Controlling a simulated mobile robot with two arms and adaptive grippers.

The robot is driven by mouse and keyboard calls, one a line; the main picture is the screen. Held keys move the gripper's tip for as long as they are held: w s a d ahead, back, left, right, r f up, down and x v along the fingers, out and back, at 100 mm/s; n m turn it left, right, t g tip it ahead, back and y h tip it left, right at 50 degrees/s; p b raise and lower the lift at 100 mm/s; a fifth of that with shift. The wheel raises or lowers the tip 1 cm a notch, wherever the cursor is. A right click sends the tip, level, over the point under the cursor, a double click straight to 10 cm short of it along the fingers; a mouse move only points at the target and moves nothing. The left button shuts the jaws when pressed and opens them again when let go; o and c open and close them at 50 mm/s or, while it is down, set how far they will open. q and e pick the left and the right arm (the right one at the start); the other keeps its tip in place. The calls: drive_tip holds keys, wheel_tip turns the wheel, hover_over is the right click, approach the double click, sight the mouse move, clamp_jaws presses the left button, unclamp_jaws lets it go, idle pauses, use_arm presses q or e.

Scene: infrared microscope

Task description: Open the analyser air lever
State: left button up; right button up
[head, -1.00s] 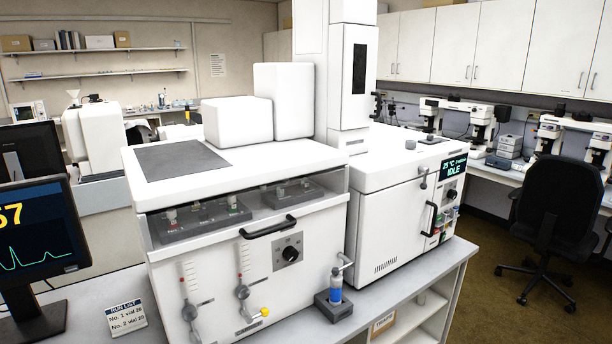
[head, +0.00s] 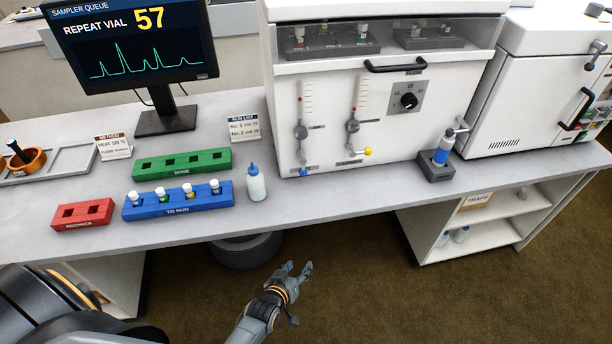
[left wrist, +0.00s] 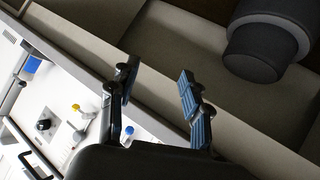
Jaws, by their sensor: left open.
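The white analyser (head: 430,125) stands on the bench, with two flow tubes on its front. Below the left tube is a small lever with a blue tip (head: 303,172). Below the right tube is one with a yellow tip (head: 368,151). Their labels are too small to read, so I cannot tell which is air. The left wrist view also shows the yellow tip (left wrist: 75,107) and the blue tip (left wrist: 129,130). My left gripper (head: 298,268) is open and empty, in front of the bench edge, apart from both levers. My right gripper is not in view.
A wash bottle (head: 257,184), blue vial rack (head: 178,205), green rack (head: 181,167) and red rack (head: 83,215) stand on the bench left of the analyser. A dark bin (head: 245,250) sits below.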

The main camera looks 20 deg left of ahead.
sight(305, 175)
use_arm(q)
drive_tip(key=w+a+r+n+t+y, duration=0.1)
drive_tip(key=w+a+r+n+t, duration=0.1)
drive_tip(key=w+r, duration=0.35)
drive_tip(key=w+a+r+n+t+y, duration=0.1)
drive_tip(key=w+a+r+t, duration=0.1)
drive_tip(key=r, duration=0.7)
drive_tip(key=w+a+n+b, duration=0.1)
drive_tip(key=w+b, duration=0.1)
drive_tip(key=w, duration=0.2)
drive_tip(key=w+a+t+y+b, duration=0.1)
drive_tip(key=w+b, duration=0.2)
drive_tip(key=w, duration=0.1)
drive_tip(key=w+n+t+b, duration=0.1)
drive_tip(key=w+b, duration=0.1)
drive_tip(key=w, duration=0.3)
drive_tip(key=shift+a+f+n+b, duration=0.1)
drive_tip(key=shift+a+n+b, duration=0.2)
drive_tip(key=shift+a+b, duration=0.1)
drive_tip(key=shift+w+a+b, duration=0.15)
drive_tip(key=shift+w+b, duration=0.15)
drive_tip(key=shift+w, duration=0.5)
drive_tip(key=shift+r, duration=0.2)
drive_tip(key=shift+c, duration=0.2)
